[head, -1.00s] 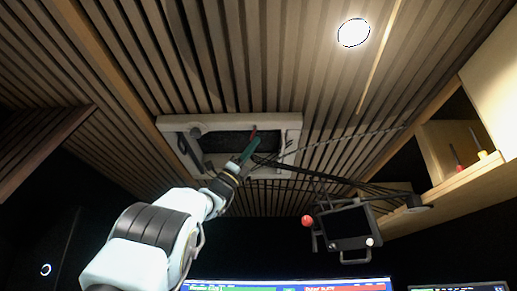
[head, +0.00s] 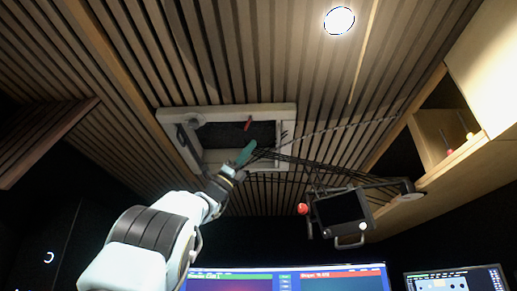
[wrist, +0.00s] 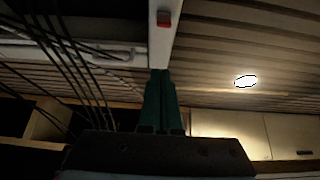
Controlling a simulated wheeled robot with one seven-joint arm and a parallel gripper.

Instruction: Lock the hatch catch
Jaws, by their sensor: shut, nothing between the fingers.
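The roof hatch is a pale frame (head: 172,116) around a dark opening in the slatted ceiling. A small red catch (head: 248,123) shows at the frame's far side, slightly tilted. In the wrist view the red catch (wrist: 163,19) sits on a pale bar of the frame (wrist: 162,48), beyond my fingertips. My gripper (head: 252,144) has green fingers, held together and empty. It points up at the hatch from below, with a visible gap to the catch. In the wrist view the shut fingertips (wrist: 161,73) overlap the bar's near end; whether they touch it I cannot tell.
Several dark cables (head: 315,168) run beside the gripper to the right. A monitor on an arm (head: 342,208) with a red ball (head: 302,209) hangs right of my arm. A wooden shelf (head: 455,158) is at the right; screens (head: 285,277) are below.

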